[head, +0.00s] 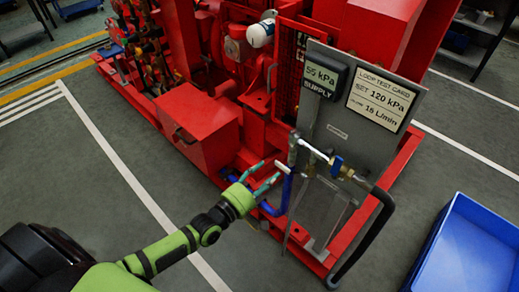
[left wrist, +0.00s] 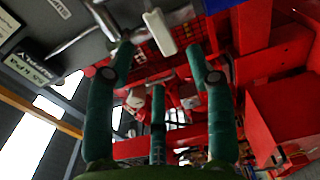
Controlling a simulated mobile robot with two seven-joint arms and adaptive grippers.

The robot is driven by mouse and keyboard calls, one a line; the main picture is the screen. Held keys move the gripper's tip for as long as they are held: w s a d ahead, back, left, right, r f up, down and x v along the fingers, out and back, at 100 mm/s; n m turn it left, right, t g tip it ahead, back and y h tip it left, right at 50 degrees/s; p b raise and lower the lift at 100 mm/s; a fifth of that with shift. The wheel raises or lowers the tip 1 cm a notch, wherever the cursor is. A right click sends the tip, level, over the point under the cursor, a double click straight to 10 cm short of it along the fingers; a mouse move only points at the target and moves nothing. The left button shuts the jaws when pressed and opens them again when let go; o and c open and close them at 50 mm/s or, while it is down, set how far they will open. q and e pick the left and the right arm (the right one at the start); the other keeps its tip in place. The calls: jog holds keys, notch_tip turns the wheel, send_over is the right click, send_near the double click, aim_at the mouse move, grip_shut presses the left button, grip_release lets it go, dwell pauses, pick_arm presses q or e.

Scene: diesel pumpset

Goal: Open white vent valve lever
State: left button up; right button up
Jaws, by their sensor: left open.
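The white vent valve lever (head: 283,168) is a short white bar on the pipework in front of the grey panel. In the left wrist view the lever (left wrist: 160,32) shows as a white block just beyond the fingertips, near the gap between the two outer fingers. My left gripper (head: 267,173) is open, with its green fingers pointing at the lever from the left. In the left wrist view the open gripper (left wrist: 160,62) holds nothing. I cannot tell whether a fingertip touches the lever. My right gripper is not in view.
The grey panel (head: 330,125) carries a supply gauge (head: 322,74) and a loop test card (head: 383,97). A blue-handled valve (head: 337,166) and a black hose (head: 372,235) are to the right. Red pumpset housing (head: 205,130) stands behind. A blue crate (head: 440,235) is at lower right.

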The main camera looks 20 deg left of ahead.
aim_at(280, 166)
pick_arm(q)
jog(key=shift+m, duration=0.4)
jog(key=x, duration=0.5)
jog(key=shift+w+d+f, duration=0.15)
jog(key=shift+w+d, duration=0.05)
jog(key=shift+d, duration=0.15)
jog(key=shift+w+d, duration=0.1)
jog(key=shift+w, duration=0.3)
grip_shut()
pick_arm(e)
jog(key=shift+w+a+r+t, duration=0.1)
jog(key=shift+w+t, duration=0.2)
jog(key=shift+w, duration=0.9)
